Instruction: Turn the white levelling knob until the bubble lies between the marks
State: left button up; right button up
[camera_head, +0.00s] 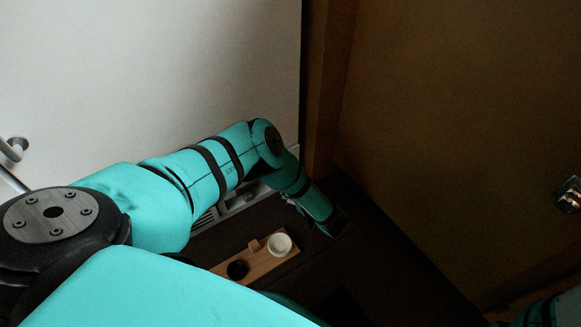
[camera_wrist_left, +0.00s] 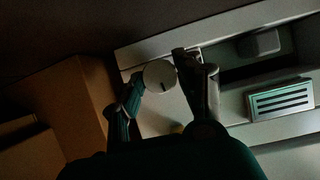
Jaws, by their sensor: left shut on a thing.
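The white round knob (camera_wrist_left: 159,75) with a dark line on its face shows in the left wrist view, at the corner of a pale grey panel (camera_wrist_left: 233,108). My left gripper (camera_wrist_left: 160,70) has one finger on each side of the knob and is shut on it. In the head view my left gripper (camera_head: 328,222) is small and dark, at the end of the teal arm, and the knob is hidden there. I cannot make out a bubble or its marks in either view. My right gripper is out of view.
In the head view a wooden tray (camera_head: 262,262) holds a white round cup (camera_head: 279,244) and a black one (camera_head: 237,269), close to my left gripper. A slotted vent (camera_wrist_left: 281,101) and a dark recess are in the panel. A brown door-like surface (camera_head: 450,150) stands right.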

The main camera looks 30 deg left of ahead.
pick_arm(q)
jog(key=shift+w+d+f+m+g+y+b, duration=0.1)
jog(key=shift+m+g+y+b, duration=0.1)
jog(key=shift+m+g+b, duration=0.3)
jog(key=shift+w+f+m+g+y+b, duration=0.1)
jog(key=shift+m+g+y+b, duration=0.1)
jog(key=shift+m+g+b, duration=0.3)
jog(key=shift+r+m+g+y+b, duration=0.1)
jog(key=shift+m+g+y+b, duration=0.4)
jog(key=shift+m+b, duration=0.7)
jog(key=o, duration=1.1)
jog(key=shift+o, duration=0.2)
jog(key=v, duration=1.2)
jog(key=shift+w, duration=0.15)
